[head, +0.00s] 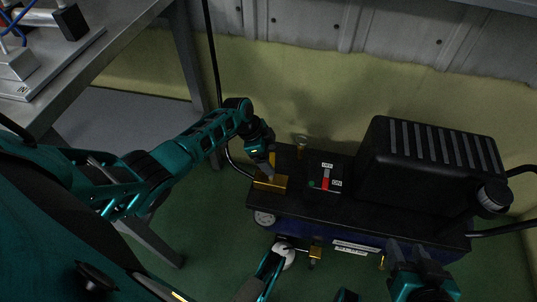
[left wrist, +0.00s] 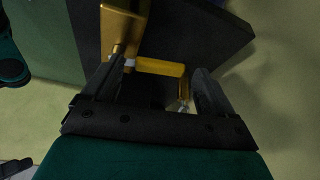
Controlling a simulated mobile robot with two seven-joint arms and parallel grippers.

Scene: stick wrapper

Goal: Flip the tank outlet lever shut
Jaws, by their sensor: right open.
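A black and blue air compressor (head: 330,205) stands on the green floor. A yellow-gold block (head: 270,182) with an upright yellow part sits at the left end of its top. My left gripper (head: 268,172) is at this block, pointing down. In the left wrist view its fingers (left wrist: 155,90) are apart, with a yellow bar (left wrist: 160,68) extending between them; I cannot tell whether they touch it. A brass fitting (head: 315,250) shows at the compressor's front. No part is clearly marked as the outlet lever. My right gripper (head: 408,252) is open and empty in front of the compressor.
A black ribbed motor cover (head: 425,165) fills the compressor's right side. A red switch (head: 326,178) and a small gauge (head: 301,141) sit on top. A metal workbench (head: 95,45) stands at the upper left. A yellow and grey wall is close behind.

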